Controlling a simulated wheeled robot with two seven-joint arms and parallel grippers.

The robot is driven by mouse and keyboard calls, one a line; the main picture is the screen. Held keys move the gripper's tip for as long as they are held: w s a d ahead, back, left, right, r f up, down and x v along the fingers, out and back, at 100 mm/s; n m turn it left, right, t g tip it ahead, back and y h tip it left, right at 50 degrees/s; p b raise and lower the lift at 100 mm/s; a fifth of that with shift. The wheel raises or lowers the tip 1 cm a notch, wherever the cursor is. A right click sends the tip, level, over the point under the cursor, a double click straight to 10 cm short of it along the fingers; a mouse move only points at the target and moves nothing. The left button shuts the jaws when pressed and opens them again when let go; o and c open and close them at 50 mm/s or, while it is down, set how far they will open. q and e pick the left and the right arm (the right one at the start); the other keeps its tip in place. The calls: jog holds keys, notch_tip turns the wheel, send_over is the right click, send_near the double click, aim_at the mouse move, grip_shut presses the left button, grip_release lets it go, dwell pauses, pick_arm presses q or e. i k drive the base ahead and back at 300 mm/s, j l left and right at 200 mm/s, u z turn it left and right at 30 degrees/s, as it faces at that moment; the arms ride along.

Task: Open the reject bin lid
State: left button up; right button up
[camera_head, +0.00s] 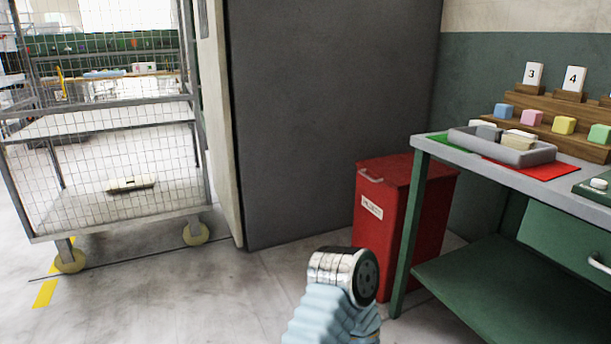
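The red reject bin (384,228) stands on the floor between the dark grey panel and the green workbench. A white label is on its front. Its red lid (408,172) lies flat on top and looks shut. A pale handle (370,176) sits at the lid's near left edge. One of my arm links, a light blue sleeve with a shiny metal joint, shows at the bottom middle, in front of the bin and apart from the lid in the picture. No gripper fingers show, so neither gripper is in view.
The green workbench (480,275) stands close on the bin's right, with a grey tray (470,142) of blocks and a wooden stepped rack (545,112) on top. The grey panel (320,120) rises behind the bin. A wire cage trolley (110,222) stands left. Floor in front is clear.

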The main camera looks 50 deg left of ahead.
aim_at(396, 170)
jog(key=u, duration=1.15)
jog(key=z, duration=0.4)
jog(key=i+j+z, duration=0.45)
jog(key=j, duration=0.25)
jog(key=i+j+z, duration=0.25)
jog(key=i+j, duration=0.05)
jog(key=j, duration=0.1)
